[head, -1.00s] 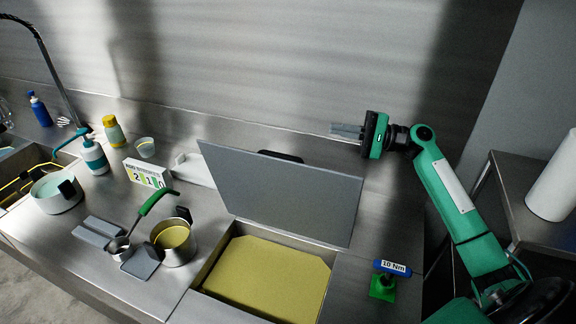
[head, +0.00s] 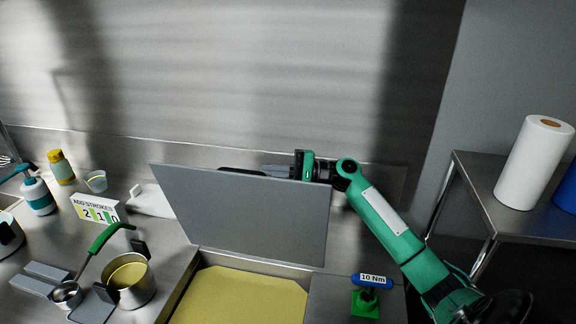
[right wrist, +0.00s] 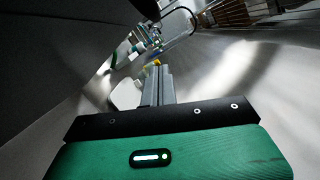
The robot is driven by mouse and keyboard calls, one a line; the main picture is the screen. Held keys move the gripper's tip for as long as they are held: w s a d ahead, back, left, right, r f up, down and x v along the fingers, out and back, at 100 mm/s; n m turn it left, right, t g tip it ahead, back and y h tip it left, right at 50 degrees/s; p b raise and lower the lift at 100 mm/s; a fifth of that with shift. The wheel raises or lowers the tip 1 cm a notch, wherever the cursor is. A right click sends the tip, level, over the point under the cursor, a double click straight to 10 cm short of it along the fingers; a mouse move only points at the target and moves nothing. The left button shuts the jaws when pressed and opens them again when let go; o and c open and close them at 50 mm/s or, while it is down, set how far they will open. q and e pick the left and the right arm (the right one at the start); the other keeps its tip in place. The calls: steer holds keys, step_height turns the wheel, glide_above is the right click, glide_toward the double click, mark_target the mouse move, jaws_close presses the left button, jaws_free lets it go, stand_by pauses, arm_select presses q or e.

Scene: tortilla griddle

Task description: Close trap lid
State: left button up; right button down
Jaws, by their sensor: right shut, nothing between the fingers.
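The trap lid (head: 245,220) is a flat grey panel standing open, tilted up at the back of the trap. A dark handle (head: 240,171) shows just above its top edge, on the far side. The trap (head: 235,297) below is open, with a yellow surface inside. My right gripper (head: 274,170) is behind the lid near its top right corner, pointing left; the lid partly hides it. Its fingers also show in the right wrist view (right wrist: 158,85), together and empty. I cannot tell whether it touches the lid. My left gripper is out of view.
A blue and green 10 Nm tool (head: 367,293) stands right of the trap. A paper roll (head: 535,163) is on the right-hand table.

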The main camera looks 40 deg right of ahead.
mark_target(255, 173)
steer(key=a+p, duration=0.1)
steer(key=a+r+p, duration=0.1)
steer(key=a, duration=0.1)
steer(key=a+p, duration=0.1)
steer(key=a, duration=0.1)
steer(key=shift+s+a+r, duration=0.1)
steer(key=shift+s+r, duration=0.25)
